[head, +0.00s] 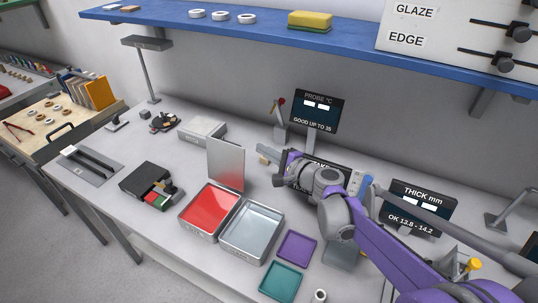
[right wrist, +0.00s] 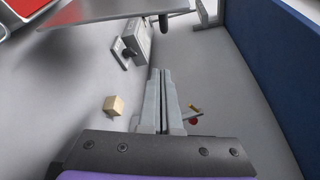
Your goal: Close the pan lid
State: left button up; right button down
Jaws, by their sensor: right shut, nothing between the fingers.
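A metal pan with a red inside (head: 183,222) sits on the bench in the middle of the head view. Its grey lid (head: 226,165) stands upright, open, at the pan's back edge. In the right wrist view, the lid (right wrist: 112,13) shows at the top as a tilted grey plate, with a corner of the red pan (right wrist: 22,10) at the top left. My right gripper (head: 260,149) is shut and empty, to the right of the lid and apart from it; its closed fingers also show in the wrist view (right wrist: 162,72). My left gripper is out of view.
An open grey tray (head: 226,240) adjoins the red pan's right side. Purple (head: 297,247) and teal (head: 281,281) pads lie nearby. A small wooden block (right wrist: 114,105) lies below my right gripper. A probe display (head: 318,112) stands behind it, and a blue shelf (head: 265,33) hangs above.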

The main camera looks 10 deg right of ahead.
aim_at(229, 161)
jog(key=a, duration=0.1)
jog(key=w+a, duration=0.1)
jog(key=a, duration=0.3)
jog(key=shift+w+a+r+p, duration=0.15)
jog(key=shift+w+r+p, duration=0.1)
jog(key=shift+r+p, duration=0.1)
jog(key=shift+s+r, duration=0.1)
